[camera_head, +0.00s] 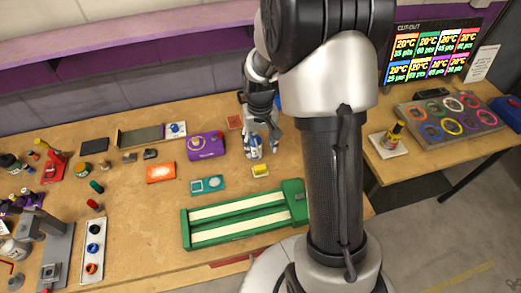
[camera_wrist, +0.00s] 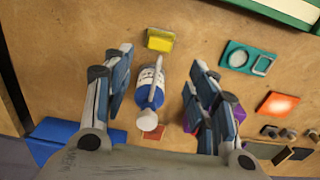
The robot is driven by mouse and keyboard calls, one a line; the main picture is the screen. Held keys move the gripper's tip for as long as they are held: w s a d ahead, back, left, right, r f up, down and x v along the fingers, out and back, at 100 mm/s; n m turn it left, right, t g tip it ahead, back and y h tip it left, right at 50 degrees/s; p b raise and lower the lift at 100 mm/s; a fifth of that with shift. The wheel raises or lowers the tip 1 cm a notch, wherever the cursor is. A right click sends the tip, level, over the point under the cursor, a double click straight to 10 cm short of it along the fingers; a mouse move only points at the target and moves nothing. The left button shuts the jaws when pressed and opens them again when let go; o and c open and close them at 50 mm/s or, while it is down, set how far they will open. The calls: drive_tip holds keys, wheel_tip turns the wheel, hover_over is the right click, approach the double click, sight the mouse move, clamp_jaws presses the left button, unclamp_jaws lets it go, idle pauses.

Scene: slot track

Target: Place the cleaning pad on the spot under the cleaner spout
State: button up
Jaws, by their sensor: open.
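The yellow block that looks like the cleaning pad (camera_head: 261,171) lies flat on the wooden table; it also shows in the wrist view (camera_wrist: 160,39), just past my fingertips. A blue and white bottle that looks like the cleaner (camera_head: 254,149) stands behind it, and in the wrist view (camera_wrist: 148,92) it appears between my fingers. A small reddish square (camera_head: 234,121) lies behind the bottle; the bottle partly covers it in the wrist view (camera_wrist: 158,130). My gripper (camera_head: 261,138) points down near the bottle with its fingers spread (camera_wrist: 160,68), holding nothing. I cannot tell which patch is the spot under the spout.
A green slotted track (camera_head: 248,229) lies in front of the pad. A teal plate (camera_head: 207,186), an orange plate (camera_head: 161,173) and a purple box (camera_head: 205,146) lie to the left. A blue box (camera_wrist: 68,138) is beside the gripper. Bare table surrounds the pad.

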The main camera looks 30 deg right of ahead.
drive_tip(key=s+a+r+n+t, duration=0.1)
drive_tip(key=s+a+r+t, duration=0.15)
drive_tip(key=s+r, duration=0.5)
drive_tip(key=s+a+r+n+t, duration=0.1)
drive_tip(key=s+a+r, duration=0.35)
drive_tip(key=r, duration=0.65)
drive_tip(key=s+a+r+t, duration=0.1)
drive_tip(key=s+a+r, duration=0.1)
drive_tip(key=s, duration=0.7)
drive_tip(key=shift+r, duration=0.25)
